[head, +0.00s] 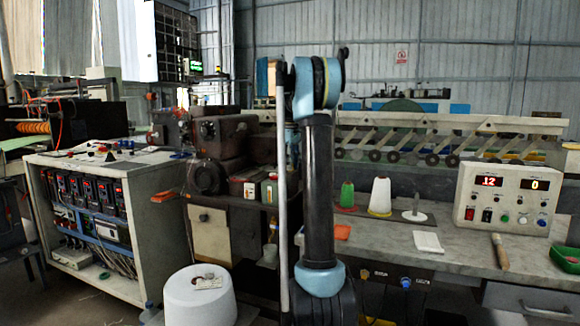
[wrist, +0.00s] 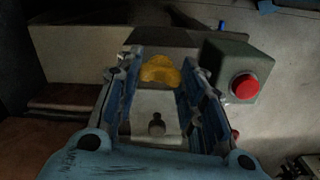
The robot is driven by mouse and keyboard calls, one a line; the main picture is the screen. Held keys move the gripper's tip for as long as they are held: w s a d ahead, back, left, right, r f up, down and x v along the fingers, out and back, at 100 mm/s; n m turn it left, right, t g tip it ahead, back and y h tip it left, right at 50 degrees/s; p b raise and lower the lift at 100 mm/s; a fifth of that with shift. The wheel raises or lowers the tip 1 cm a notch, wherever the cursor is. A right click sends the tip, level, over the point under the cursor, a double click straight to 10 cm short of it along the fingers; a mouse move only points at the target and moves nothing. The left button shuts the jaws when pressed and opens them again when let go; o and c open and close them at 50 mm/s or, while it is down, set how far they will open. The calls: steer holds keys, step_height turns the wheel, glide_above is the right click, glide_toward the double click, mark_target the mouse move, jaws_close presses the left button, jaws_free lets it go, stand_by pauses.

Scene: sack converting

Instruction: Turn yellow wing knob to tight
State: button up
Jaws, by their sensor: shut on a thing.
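The yellow wing knob (wrist: 160,72) shows in the wrist view, at the top middle between the far ends of the two fingers. My gripper (wrist: 161,66) has its blue and grey fingers on either side of the knob and is shut on it. The knob's lower part and its seat are hard to make out in the dim light. In the head view my arm stands upright in the middle, and I cannot make out the gripper or the gripped knob there.
A grey-green box with a red button (wrist: 244,86) sits close to the right of the fingers. A small dark round-headed part (wrist: 156,124) shows below the knob.

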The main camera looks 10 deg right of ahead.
steer(key=m, duration=0.4)
steer(key=shift+m, duration=0.3)
steer(key=m, duration=0.3)
steer(key=shift+m, duration=0.3)
steer(key=m, duration=0.4)
steer(key=shift+m, duration=1.8)
steer(key=o, duration=1)
steer(key=shift+o, duration=0.2)
steer(key=shift+r, duration=0.1)
step_height(320, 180, up, 12)
steer(key=shift+f, duration=0.2)
